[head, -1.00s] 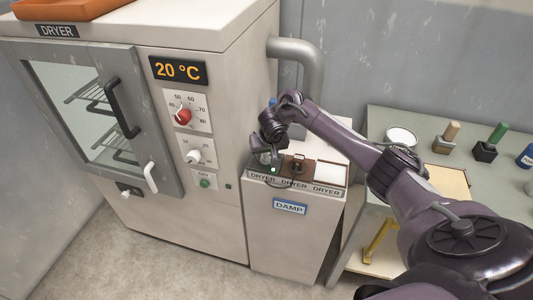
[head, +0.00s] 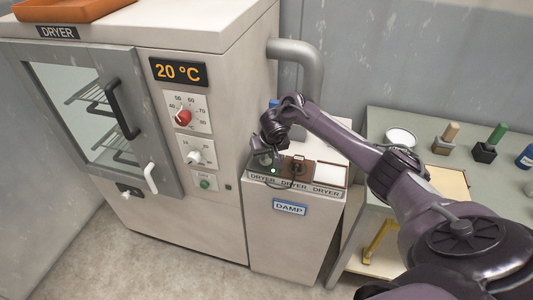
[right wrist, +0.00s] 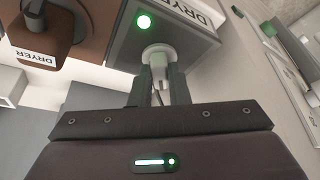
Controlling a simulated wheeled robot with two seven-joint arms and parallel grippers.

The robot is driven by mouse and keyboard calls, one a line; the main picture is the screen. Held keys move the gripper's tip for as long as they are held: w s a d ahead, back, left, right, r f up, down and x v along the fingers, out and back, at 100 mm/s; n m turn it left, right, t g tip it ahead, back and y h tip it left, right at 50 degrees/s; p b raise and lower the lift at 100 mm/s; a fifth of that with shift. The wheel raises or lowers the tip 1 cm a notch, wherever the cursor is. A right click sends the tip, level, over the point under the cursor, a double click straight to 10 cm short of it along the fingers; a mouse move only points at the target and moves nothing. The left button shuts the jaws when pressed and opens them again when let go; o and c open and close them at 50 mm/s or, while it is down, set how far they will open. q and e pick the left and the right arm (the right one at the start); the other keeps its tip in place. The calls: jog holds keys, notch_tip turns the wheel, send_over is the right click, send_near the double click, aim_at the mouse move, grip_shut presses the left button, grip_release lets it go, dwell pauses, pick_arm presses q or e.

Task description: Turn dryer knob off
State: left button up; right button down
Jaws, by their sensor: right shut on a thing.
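The dryer (head: 225,60) stands at the left with its display reading 20 °C. Its front carries a red knob (head: 183,117) on a temperature dial, a white knob (head: 193,156) below it and a green button (head: 205,183). My right gripper (right wrist: 158,85) is shut on a pale grey knob-like piece (right wrist: 157,55) on a grey panel (right wrist: 185,38) marked DRYER, with a lit green lamp (right wrist: 144,22) beside it. In the head view my right gripper (head: 264,158) is over the left part of the low cabinet's top and hides that piece. My left gripper is not in view.
The low cabinet (head: 290,235) bears a DAMP sign (head: 290,207). A brown block with a dark handle (head: 297,167) sits beside the grey panel. A grey pipe (head: 305,60) rises behind. A table (head: 415,130) at the right holds stamps and a white bowl (head: 400,137).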

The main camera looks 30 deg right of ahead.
jog(key=n, duration=0.1)
jog(key=n+y+p, duration=0.1)
jog(key=n, duration=0.1)
jog(key=shift+d+r, duration=0.1)
jog(key=shift+d, duration=0.1)
jog(key=shift+n+y, duration=0.4)
jog(key=shift+n, duration=0.5)
jog(key=shift+d+n+y, duration=0.15)
jog(key=shift+n+y, duration=0.25)
jog(key=shift+n, duration=0.4)
jog(key=shift+w+d+n+y+b, duration=0.1)
jog(key=shift+n+y+b, duration=0.45)
jog(key=shift+n, duration=0.65)
jog(key=shift+n+g+b, duration=0.3)
jog(key=shift+n+b, duration=0.5)
jog(key=shift+n, duration=0.4)
jog(key=shift+y, duration=0.25)
jog(key=c, duration=1.4)
grip_release()
